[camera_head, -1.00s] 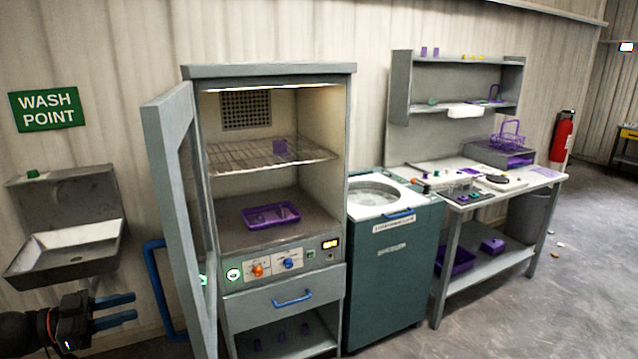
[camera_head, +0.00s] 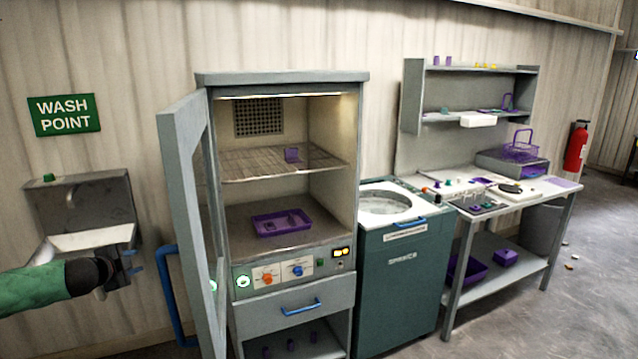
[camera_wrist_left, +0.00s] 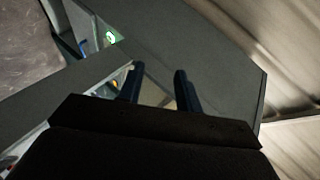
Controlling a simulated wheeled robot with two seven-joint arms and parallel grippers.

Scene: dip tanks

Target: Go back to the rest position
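My left gripper (camera_head: 136,263) is at the left of the head view, in front of the wash basin and left of the cabinet's open door. In the left wrist view its two dark blue fingers (camera_wrist_left: 158,88) stand apart with nothing between them. My green-sleeved left forearm reaches in from the left edge. My right gripper is not in view. The grey cabinet (camera_head: 283,78) stands open, its door (camera_head: 188,225) swung out to the left.
The wash basin (camera_head: 90,238) is on the wall at left. A teal spinner (camera_head: 400,285) stands right of the cabinet. Beyond it is a workbench (camera_head: 555,190) with a purple wire basket (camera_head: 521,148). A fire extinguisher (camera_head: 577,146) hangs further right. The floor at right is mostly clear.

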